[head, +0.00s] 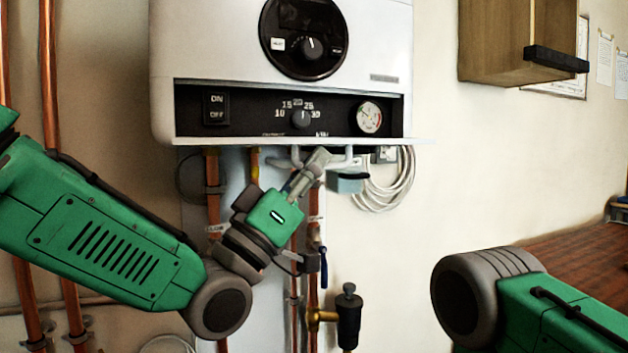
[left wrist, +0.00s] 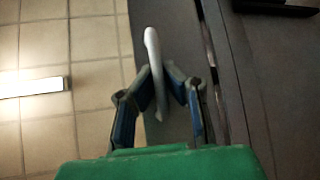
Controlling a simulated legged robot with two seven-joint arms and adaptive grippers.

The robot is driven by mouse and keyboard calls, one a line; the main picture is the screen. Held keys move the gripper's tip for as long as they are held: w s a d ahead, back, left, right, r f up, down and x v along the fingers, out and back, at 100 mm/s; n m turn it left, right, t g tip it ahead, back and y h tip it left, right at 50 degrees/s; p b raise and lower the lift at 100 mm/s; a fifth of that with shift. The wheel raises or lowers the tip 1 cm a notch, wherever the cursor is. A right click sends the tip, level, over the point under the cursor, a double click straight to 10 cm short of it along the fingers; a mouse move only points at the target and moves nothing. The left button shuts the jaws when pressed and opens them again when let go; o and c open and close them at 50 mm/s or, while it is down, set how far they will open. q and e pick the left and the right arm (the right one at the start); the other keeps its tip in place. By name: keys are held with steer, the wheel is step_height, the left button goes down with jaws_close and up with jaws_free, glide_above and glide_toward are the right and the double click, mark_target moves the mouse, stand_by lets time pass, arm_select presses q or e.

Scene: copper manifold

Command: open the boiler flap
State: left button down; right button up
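The white boiler (head: 215,45) hangs on the wall in the head view. Its flap (head: 420,141) is folded down and sticks out about level below the dark control panel, which lies exposed. A pale curved flap handle (head: 349,156) hangs under the flap. My left gripper (head: 321,158) is at this handle from below. In the left wrist view, the fingers of my left gripper (left wrist: 157,70) are drawn in on both sides of the white handle (left wrist: 152,42), which runs between their tips. My right gripper is out of view; only part of that arm shows.
The exposed panel has an ON/OFF switch (head: 216,108), a knob (head: 300,119) and a gauge (head: 369,117). Copper pipes (head: 50,90) and a valve (head: 348,320) lie below and left. A wooden cabinet (head: 490,50) hangs at the upper right.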

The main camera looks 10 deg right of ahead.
arm_select(q)
steer(key=shift+d+f+m+g+h+b, duration=0.1)
steer(key=shift+f+m+g+h+b, duration=0.3)
steer(key=shift+m+g, duration=0.4)
steer(key=shift+d+f+m+g+h+b, duration=0.1)
steer(key=shift+f+m+g+h+b, duration=0.2)
steer(key=shift+m+g+h, duration=0.5)
steer(key=shift+m, duration=0.3)
steer(key=shift+f+y, duration=0.1)
steer(key=shift+y, duration=0.2)
steer(key=c, duration=1.9)
jaws_free()
steer(key=shift+d, duration=0.1)
steer(key=shift+a+f, duration=0.1)
steer(key=shift+a, duration=0.15)
steer(key=v, duration=1.1)
steer(key=shift+f, duration=0.3)
